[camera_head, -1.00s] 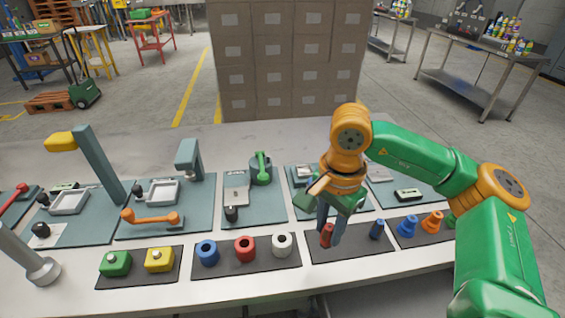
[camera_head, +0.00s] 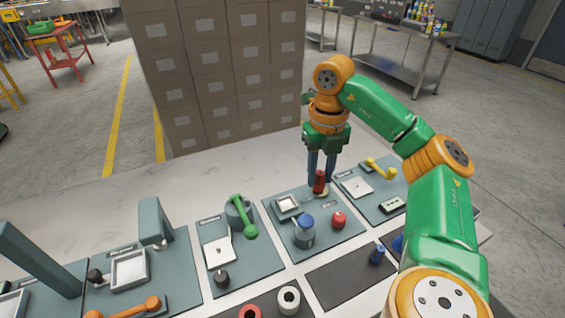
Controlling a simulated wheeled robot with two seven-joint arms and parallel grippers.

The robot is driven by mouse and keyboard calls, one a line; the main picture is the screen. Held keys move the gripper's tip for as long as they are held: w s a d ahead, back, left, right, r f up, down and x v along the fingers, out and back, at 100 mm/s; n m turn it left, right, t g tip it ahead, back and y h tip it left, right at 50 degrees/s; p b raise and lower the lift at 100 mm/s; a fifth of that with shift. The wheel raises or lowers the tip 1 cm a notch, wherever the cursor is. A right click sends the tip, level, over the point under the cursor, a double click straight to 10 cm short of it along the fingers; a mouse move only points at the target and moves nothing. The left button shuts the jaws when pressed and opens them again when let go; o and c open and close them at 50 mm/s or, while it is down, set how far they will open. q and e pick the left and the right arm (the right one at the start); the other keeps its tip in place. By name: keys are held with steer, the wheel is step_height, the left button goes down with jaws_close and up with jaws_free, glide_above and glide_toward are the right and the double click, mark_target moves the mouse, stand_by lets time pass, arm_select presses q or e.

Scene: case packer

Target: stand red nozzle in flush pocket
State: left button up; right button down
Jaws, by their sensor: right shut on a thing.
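My right gripper (camera_head: 320,184) points down with its blue fingers shut on the red nozzle (camera_head: 319,178). The nozzle looks upright. It is over the back right part of a teal station plate (camera_head: 340,236). A small pale round spot (camera_head: 323,193) shows just under the nozzle; I cannot tell if it is the flush pocket or if the nozzle touches it. My left gripper is not in view.
The same plate carries a square white-rimmed tray (camera_head: 287,214), a blue-topped grey pot (camera_head: 304,234) and a red knob (camera_head: 339,219). To the right is a plate with a yellow lever (camera_head: 381,169). A blue nozzle (camera_head: 377,254) stands on the black mat (camera_head: 345,283) in front.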

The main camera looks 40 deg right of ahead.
steer(key=w+f, duration=0.2)
steer(key=w, duration=0.1)
steer(key=w+a+f, duration=0.1)
steer(key=w+f, duration=0.1)
steer(key=f, duration=0.1)
steer(key=w+f, duration=0.2)
steer(key=w, duration=0.1)
steer(key=shift+w+a+f+p, duration=0.3)
steer(key=shift+a+p, duration=0.05)
steer(key=f, duration=0.1)
steer(key=f+p, duration=0.1)
steer(key=shift+s+f, duration=0.25)
steer(key=shift+f, duration=0.05)
steer(key=shift+w+f, duration=0.1)
steer(key=shift+f, duration=0.25)
steer(key=c, duration=0.6)
jaws_free()
steer(key=shift+r, duration=0.1)
